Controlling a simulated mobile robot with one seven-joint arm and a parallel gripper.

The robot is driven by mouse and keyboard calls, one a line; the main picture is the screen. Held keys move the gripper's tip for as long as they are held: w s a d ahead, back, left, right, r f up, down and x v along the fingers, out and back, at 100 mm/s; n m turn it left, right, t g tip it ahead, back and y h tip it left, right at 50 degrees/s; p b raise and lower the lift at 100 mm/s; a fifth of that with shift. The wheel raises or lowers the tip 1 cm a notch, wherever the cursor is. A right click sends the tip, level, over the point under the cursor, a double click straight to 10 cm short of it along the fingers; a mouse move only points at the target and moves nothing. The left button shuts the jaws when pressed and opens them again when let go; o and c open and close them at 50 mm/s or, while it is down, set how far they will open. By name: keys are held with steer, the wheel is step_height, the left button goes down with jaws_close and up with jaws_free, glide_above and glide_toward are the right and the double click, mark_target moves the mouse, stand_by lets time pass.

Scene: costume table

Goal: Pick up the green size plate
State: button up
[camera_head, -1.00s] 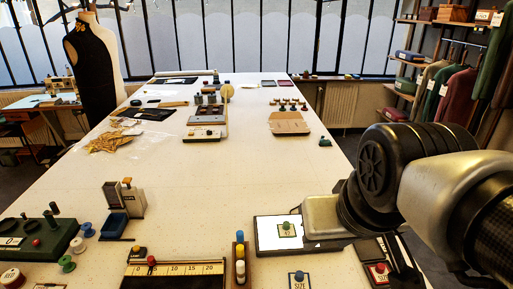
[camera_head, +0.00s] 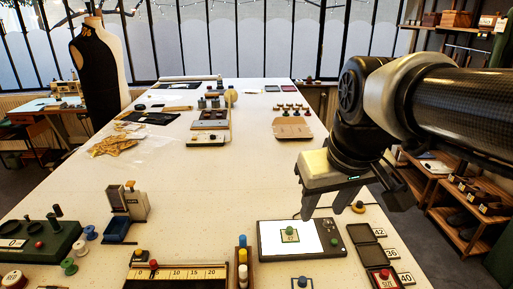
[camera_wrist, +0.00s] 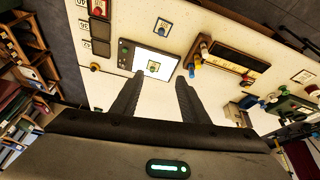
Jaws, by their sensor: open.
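The green size plate (camera_head: 290,232) is a small square plate with a green knob. It lies on the lit white panel (camera_head: 270,243) of a dark device near the table's front right. It also shows in the wrist view (camera_wrist: 153,66), beyond and between my two fingers. My gripper (camera_head: 328,208) is open and empty, above the table and behind and to the right of the plate, apart from it. A blue-knobbed plate (camera_head: 302,282) lies in front of the panel, and a red-knobbed plate (camera_head: 385,277) lies to its right.
Right of the panel are an open dark case (camera_head: 368,238) and number cards (camera_head: 379,233). A rack of coloured pegs (camera_head: 242,262) stands left of the panel, by a ruler board (camera_head: 175,275). The table middle (camera_head: 190,170) is clear.

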steer(key=w+f+n+g, duration=0.2)
steer(key=w+n, duration=0.1)
steer(key=w, duration=0.9)
steer(key=n+g+b, duration=0.2)
steer(key=n, duration=0.2)
glide_above(291, 229)
step_height(291, 229, down, 10)
steer(key=f, duration=1.2)
steer(key=shift+w+d+f, duration=0.1)
steer(key=shift+w+f, duration=0.1)
steer(key=shift+w, duration=0.2)
steer(key=shift+s+f+p, duration=0.15)
steer(key=shift+f+p, duration=0.05)
steer(key=shift+f, duration=1.2)
steer(key=shift+s+f+p, duration=0.15)
steer(key=shift+f+p, duration=0.05)
steer(key=shift+f, duration=1.15)
steer(key=shift+c, duration=0.2)
jaws_close()
